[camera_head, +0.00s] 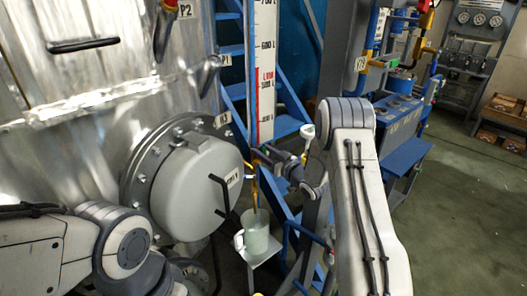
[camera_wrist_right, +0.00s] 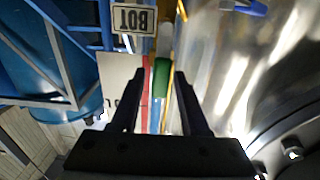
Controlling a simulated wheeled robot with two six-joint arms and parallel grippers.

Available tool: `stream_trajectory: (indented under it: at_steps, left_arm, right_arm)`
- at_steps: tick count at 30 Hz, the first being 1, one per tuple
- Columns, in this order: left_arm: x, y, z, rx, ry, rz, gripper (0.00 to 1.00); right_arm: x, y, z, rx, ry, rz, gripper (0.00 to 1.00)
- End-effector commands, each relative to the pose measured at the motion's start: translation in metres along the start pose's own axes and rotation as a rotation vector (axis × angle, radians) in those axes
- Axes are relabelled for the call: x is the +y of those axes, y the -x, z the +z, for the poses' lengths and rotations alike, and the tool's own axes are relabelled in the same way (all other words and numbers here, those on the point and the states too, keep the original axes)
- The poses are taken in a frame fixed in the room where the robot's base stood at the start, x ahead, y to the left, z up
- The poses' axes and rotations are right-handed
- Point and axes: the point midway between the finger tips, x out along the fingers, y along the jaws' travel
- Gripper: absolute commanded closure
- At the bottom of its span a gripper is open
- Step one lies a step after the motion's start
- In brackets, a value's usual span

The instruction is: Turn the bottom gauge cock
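The bottom gauge cock shows as a green handle (camera_wrist_right: 161,78) in the right wrist view, near a label plate reading BOT (camera_wrist_right: 132,18) that appears flipped. My right gripper (camera_wrist_right: 159,74) is open, with one dark finger on each side of the green handle; I cannot tell whether either touches it. In the head view my right gripper (camera_head: 259,157) is at the lower end of the tall level gauge (camera_head: 265,75), and the cock is hidden there. My left arm enters at the lower left; its gripper is not visible.
A grey domed manway cover (camera_head: 195,185) on the metal vessel (camera_head: 75,110) is close left of my right gripper. Blue stairs (camera_head: 285,115) rise behind. Open floor (camera_head: 455,220) lies at right.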

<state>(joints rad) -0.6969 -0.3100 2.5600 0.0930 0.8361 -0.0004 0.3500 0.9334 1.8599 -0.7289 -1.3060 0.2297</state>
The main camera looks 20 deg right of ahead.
Motion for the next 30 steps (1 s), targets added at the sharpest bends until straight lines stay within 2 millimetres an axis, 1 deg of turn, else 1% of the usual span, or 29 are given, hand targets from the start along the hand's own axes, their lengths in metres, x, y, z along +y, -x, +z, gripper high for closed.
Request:
stream_trajectory:
  at_steps: [1, 3, 30]
  left_arm:
    - [0.0, 0.0, 0.0, 0.0, 0.0, 0.0, 0.5]
    - [0.0, 0.0, 0.0, 0.0, 0.0, 0.0, 0.5]
    - [0.0, 0.0001, 0.0, 0.0, 0.0, 0.0, 0.5]
  right_arm:
    - [0.0, 0.0001, -0.0001, 0.0, 0.0, 0.0, 0.78]
    - [0.0, 0.0002, -0.0002, 0.0, 0.0, 0.0, 1.0]
    - [0.0, 0.0004, -0.0005, 0.001, 0.0, 0.0, 1.0]
